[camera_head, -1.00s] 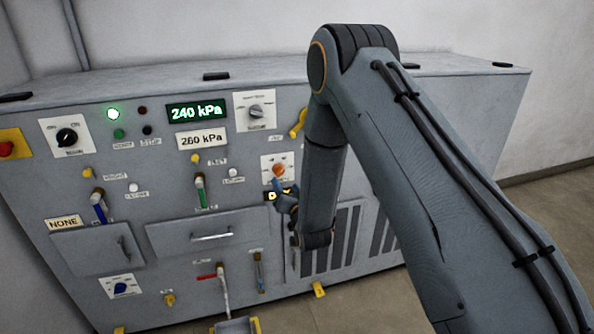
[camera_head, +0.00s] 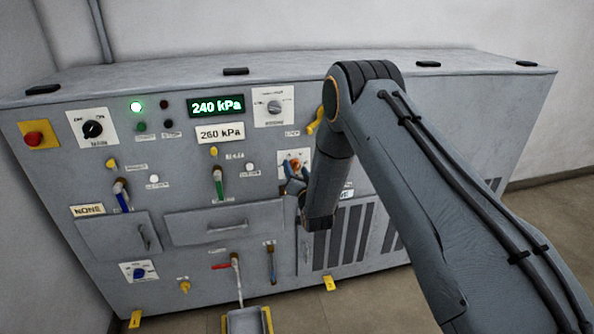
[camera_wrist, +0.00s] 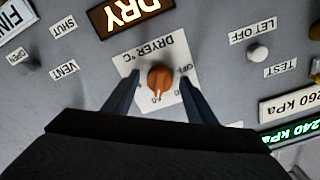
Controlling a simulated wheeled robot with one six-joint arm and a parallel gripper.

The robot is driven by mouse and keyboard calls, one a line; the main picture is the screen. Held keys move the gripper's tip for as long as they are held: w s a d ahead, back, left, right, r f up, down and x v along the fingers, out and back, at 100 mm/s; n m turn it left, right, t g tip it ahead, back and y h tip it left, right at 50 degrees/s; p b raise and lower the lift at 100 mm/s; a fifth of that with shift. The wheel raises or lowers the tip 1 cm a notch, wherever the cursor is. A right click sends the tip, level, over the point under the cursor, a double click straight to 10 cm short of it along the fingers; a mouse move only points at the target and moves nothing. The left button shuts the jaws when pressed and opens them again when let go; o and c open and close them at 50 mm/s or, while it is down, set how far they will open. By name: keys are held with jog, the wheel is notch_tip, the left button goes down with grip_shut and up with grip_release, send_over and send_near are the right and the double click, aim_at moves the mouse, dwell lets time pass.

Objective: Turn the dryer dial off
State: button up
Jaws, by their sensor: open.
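The dryer dial (camera_wrist: 159,77) is an orange knob on a white "DRYER °C" plate (camera_wrist: 140,62), upside down in the wrist view. A pale mark on the knob points down in that picture, towards the numbers and away from the "OFF" label at the plate's right. My gripper (camera_wrist: 160,82) is open, with one dark blue finger on each side of the knob. I cannot tell whether the fingers touch it. In the head view the dial (camera_head: 295,164) shows just above my gripper (camera_head: 294,181), which hides part of the plate.
A yellow handle (camera_head: 316,121), a green lever (camera_head: 218,184) and a drawer (camera_head: 225,223) also stick out of the panel.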

jog(key=c, duration=1)
